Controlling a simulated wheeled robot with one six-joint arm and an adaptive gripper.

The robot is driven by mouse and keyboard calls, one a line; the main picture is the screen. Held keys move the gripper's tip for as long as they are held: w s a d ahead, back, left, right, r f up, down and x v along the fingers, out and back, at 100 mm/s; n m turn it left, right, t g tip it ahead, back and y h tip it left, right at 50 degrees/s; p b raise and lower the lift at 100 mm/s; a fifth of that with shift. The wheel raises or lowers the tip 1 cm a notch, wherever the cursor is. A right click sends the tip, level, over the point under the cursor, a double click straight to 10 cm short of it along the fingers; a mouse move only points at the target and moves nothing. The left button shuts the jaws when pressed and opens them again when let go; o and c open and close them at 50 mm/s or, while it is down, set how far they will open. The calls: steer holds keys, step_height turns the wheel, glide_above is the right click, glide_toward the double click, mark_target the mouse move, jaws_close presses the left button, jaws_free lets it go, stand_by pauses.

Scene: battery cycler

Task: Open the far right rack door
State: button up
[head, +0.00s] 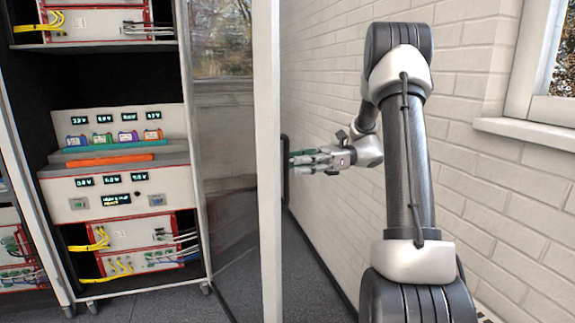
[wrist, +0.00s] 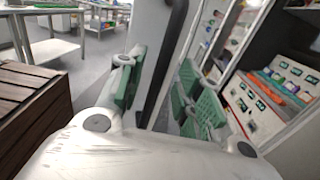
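The rack door (head: 225,130) stands swung out from the rack (head: 110,206), and the shelves inside are exposed. It has a glass panel and a pale frame edge. Its black vertical handle (head: 285,170) is on the side facing the wall. My gripper (head: 297,160) is at the handle, reaching in from the right. In the wrist view, the green-padded fingers of my gripper (wrist: 162,88) are spread apart, with the dark handle bar (wrist: 168,55) passing between them, nearer the left finger. Whether a pad touches the bar is hard to tell.
A white brick wall (head: 330,70) with a window sill (head: 525,132) runs close on the right, beside my arm. The rack holds battery trays and cabled units. The wrist view shows a brown slatted box (wrist: 30,110) and metal tables (wrist: 55,48) on the left.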

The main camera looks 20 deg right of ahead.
steer(key=shift+s+d, duration=0.1)
steer(key=shift+d, duration=1.55)
